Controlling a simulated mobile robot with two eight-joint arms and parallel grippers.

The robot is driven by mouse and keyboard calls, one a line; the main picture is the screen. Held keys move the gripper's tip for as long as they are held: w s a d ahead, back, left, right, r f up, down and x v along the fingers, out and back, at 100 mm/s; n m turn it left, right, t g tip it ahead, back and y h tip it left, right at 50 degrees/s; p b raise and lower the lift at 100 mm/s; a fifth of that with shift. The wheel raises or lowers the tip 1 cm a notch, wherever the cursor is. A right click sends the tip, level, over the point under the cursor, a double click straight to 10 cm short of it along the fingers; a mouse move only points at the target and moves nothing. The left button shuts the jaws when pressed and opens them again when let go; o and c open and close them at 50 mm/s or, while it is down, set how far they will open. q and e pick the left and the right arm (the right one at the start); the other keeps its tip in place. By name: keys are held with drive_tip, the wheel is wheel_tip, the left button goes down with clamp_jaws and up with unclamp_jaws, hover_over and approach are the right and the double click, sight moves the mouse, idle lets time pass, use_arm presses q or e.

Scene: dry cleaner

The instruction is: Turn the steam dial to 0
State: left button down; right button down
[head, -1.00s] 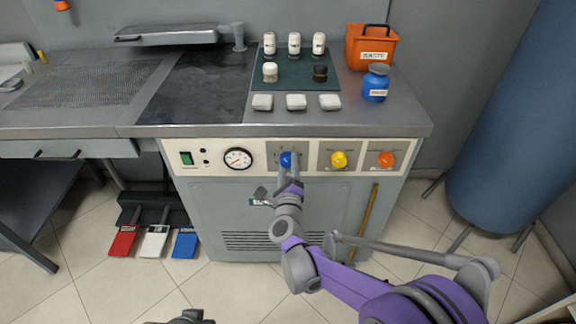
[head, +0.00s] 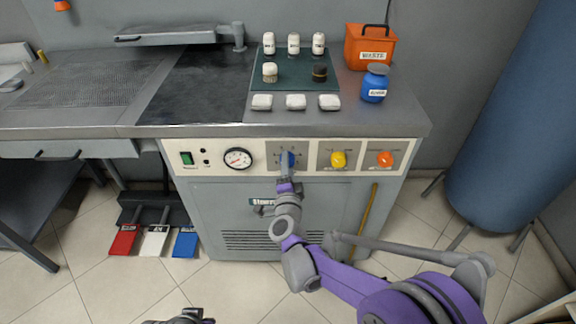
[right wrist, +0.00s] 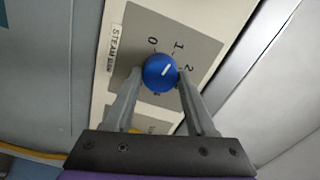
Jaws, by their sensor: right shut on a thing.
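The steam dial (head: 291,160) is the blue knob on the machine's front panel, left of the yellow and orange knobs. In the right wrist view the blue dial (right wrist: 160,73) sits on a grey plate labelled STEAM, with 0, 1 and 2 readable. Its white mark points up-right, between 1 and 2. My right gripper (head: 287,157) is shut on the dial, one finger on each side; its fingers also show in the right wrist view (right wrist: 160,80). The fingers partly cover the dial in the head view. A dark part of my left gripper (head: 185,318) shows at the bottom edge; its jaws are unclear.
A yellow knob (head: 338,160) and an orange knob (head: 385,160) lie to the right on the same panel. A gauge (head: 238,158) and a green switch (head: 186,158) are to the left. The worktop above holds bottles, white blocks, a blue jar (head: 374,84) and an orange bin (head: 369,48).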

drive_tip(key=shift+n, duration=4.3)
drive_tip(key=shift+c, duration=1.2)
unclamp_jaws()
drive_tip(key=s, duration=1)
drive_tip(key=shift+s+p, duration=0.4)
drive_tip(key=shift+p, duration=0.05)
